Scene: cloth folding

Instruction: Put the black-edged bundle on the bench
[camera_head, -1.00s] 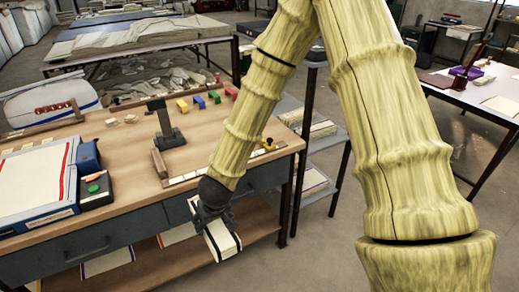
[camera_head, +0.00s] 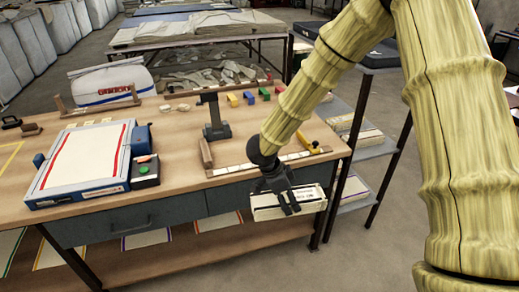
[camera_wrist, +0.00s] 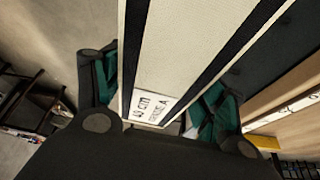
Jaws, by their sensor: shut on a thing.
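The black-edged bundle (camera_head: 310,200) is a cream block with dark edges. My gripper (camera_head: 291,208) is shut on it and holds it in the air by the bench's front right part, overlapping the drawer fronts and below the top's edge in the head view. In the wrist view the bundle (camera_wrist: 190,60) lies between my fingers, with black bands along both sides and a printed "45 cm" label near the palm. The bench (camera_head: 180,143) has a wooden top and dark drawers.
A blue-edged tray (camera_head: 85,160), a dark stand (camera_head: 213,115), a ruler strip (camera_head: 275,163) and several coloured blocks (camera_head: 249,97) lie on the bench. Bare wood shows between the tray and the stand. A shelf rack (camera_head: 375,150) stands at the right.

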